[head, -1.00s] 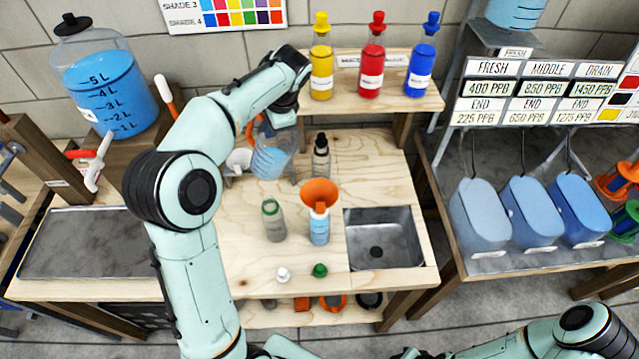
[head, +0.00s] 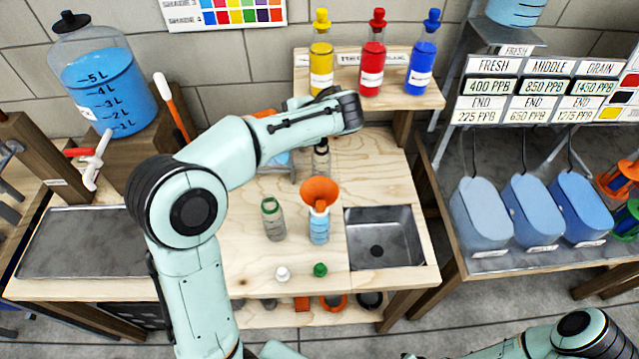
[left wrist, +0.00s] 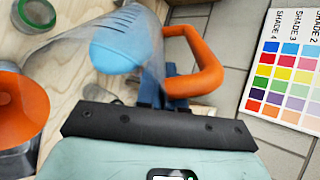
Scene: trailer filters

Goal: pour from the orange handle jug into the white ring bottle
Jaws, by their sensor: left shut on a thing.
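The orange handle jug (left wrist: 125,40) is clear with blue liquid in it. In the left wrist view my left gripper (left wrist: 165,95) is shut on its orange handle (left wrist: 195,62). The jug appears tilted, its clear part reaching toward the orange funnel (left wrist: 15,105). In the head view my arm hides most of the jug. The white ring bottle (head: 319,230) stands upright on the bench, holds blue liquid and has the orange funnel (head: 319,192) in its mouth. A green ring bottle (head: 273,220) stands left of it. My right gripper is out of view.
A dark-topped dropper bottle (head: 321,158) stands behind the funnel. A metal sink (head: 383,238) is to the right. A white cap (head: 283,274) and a green cap (head: 320,270) lie in front. Yellow, red and blue bottles stand on the shelf (head: 415,98) behind.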

